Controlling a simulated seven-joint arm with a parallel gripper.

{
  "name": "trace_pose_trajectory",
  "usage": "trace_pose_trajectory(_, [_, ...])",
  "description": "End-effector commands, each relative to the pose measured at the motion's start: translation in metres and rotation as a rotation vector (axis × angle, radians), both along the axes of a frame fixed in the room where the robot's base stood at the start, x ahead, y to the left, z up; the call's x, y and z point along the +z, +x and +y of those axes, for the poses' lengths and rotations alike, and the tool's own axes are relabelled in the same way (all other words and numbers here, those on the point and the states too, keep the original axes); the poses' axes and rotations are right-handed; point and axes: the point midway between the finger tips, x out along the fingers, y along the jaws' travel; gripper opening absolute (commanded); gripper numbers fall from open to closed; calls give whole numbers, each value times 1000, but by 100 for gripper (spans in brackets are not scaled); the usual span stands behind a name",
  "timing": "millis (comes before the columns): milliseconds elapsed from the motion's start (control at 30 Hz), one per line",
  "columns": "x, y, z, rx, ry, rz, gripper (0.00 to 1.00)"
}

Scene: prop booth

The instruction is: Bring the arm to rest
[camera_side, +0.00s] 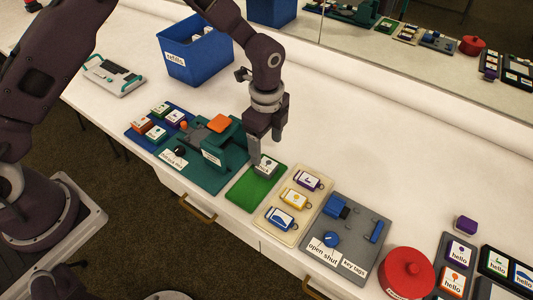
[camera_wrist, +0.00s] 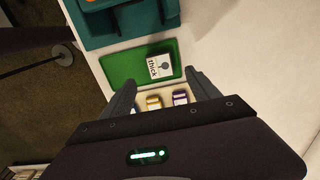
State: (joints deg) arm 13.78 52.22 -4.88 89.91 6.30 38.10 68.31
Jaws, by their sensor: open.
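My gripper (camera_side: 266,146) is open and points down over the green mat (camera_side: 240,198). In the wrist view its two fingers (camera_wrist: 160,90) stand wide apart with nothing between them. A small white-topped block (camera_side: 266,167) lies on the mat close to the fingertips in the side view. In the wrist view the block (camera_wrist: 159,66) lies on the mat (camera_wrist: 122,67), beyond the fingers, with a printed word like "thick". I cannot tell whether a finger touches it.
A teal fixture (camera_side: 228,160) stands left of the mat. A cream tray (camera_side: 276,228) with tags, a grey key-tag board (camera_side: 357,215) and a red lidded pot (camera_side: 407,272) lie to its right. A blue bin (camera_side: 200,60) stands behind. The white counter behind the mat is clear.

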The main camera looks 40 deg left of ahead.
Motion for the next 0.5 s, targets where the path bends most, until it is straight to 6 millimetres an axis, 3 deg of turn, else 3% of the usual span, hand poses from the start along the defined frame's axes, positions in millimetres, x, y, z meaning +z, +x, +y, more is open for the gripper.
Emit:
trace_pose_trajectory(333, [12,0,2,17,-1,-8,70])
trace_pose_trajectory(367, [21,0,4,37,-1,-16,70])
trace_pose_trajectory(433, [57,-3,14,127,-7,-51,70])
trace_pose_trajectory(500, [108,-15,31,273,-19,-100,70])
